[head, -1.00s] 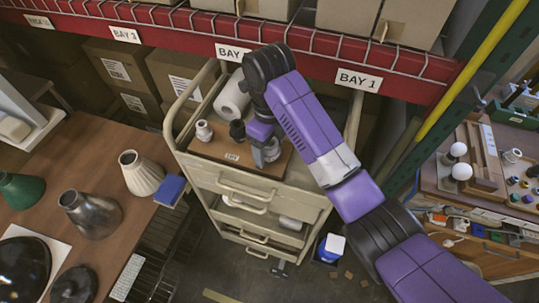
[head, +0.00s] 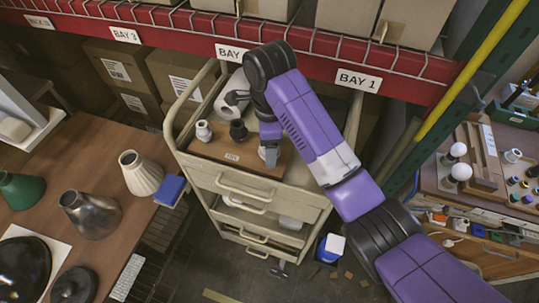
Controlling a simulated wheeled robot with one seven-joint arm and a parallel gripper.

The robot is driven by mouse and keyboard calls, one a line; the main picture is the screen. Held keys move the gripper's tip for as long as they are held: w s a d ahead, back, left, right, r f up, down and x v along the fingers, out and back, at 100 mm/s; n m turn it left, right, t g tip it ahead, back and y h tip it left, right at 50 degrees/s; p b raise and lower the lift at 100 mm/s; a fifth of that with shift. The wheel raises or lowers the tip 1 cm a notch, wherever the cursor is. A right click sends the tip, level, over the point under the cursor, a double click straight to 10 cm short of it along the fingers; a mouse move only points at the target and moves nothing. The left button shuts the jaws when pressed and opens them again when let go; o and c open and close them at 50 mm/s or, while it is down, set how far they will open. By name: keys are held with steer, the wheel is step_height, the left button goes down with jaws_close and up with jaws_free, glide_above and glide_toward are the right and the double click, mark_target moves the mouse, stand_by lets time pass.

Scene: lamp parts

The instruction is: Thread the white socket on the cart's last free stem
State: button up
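The cart (head: 240,181) stands in the middle of the head view, with a brown board (head: 211,149) on its top. A white socket (head: 203,131) stands upright at the board's left. A black socket (head: 238,130) stands to its right. My gripper (head: 270,160) points down over the right end of the board, right of the black socket. Its fingertips are small and grey here, so I cannot tell whether they hold something. Any stem beneath them is hidden.
A white roll (head: 226,106) lies behind the board, partly covered by my wrist. A wooden table (head: 128,223) at left holds lampshades, including a cream one (head: 141,173). The red shelf beam (head: 300,57) runs behind the cart. Another white socket (head: 513,156) sits on the right bench.

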steer(key=n, duration=0.4)
steer(key=shift+n, duration=0.4)
steer(key=n, duration=0.4)
steer(key=shift+n, duration=0.4)
steer(key=n, duration=0.4)
steer(key=shift+n, duration=0.3)
steer(key=n, duration=0.5)
steer(key=shift+n, duration=0.3)
jaws_close()
steer(key=m, duration=0.4)
steer(key=shift+m, duration=1.5)
